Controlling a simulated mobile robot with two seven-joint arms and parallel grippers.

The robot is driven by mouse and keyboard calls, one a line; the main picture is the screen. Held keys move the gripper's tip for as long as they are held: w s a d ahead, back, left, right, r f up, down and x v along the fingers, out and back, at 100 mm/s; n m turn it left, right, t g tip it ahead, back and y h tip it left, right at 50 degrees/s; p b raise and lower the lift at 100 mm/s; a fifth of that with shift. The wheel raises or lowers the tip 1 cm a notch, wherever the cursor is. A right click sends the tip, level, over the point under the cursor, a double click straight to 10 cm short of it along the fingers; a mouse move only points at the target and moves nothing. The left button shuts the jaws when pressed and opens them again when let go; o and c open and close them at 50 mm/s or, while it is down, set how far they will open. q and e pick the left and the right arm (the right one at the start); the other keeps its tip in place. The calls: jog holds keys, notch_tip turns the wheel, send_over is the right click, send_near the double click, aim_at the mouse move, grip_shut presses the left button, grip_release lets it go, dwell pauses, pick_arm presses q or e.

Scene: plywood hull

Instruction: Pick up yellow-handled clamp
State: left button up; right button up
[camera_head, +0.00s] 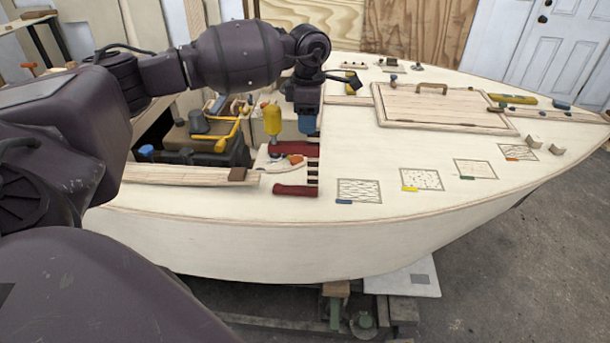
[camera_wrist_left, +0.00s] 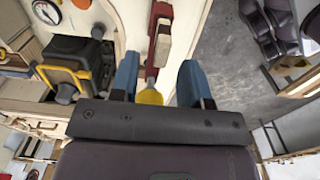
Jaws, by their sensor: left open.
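The yellow-handled clamp (camera_head: 273,120) stands with its handle upright near the edge of the hull's opening, its metal stem running down to a red part. In the left wrist view its yellow handle (camera_wrist_left: 150,97) shows between the fingers, close to the palm, its lower end partly hidden. My left gripper (camera_head: 307,124) points down right beside the handle in the head view. In the left wrist view the blue fingers of the left gripper (camera_wrist_left: 157,76) are apart, with no grip on the handle visible. My right gripper is not in view.
A dark toolbox with a yellow handle (camera_head: 205,150) sits left of the clamp. A dark red bar (camera_head: 296,190) lies nearer on the deck. The hatch cover (camera_head: 440,105) and several patterned patches lie to the right. The deck between them is mostly clear.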

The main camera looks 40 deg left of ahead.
aim_at(308, 143)
pick_arm(q)
notch_tip(308, 143, down, 4)
jog(key=shift+r, duration=0.1)
grip_shut()
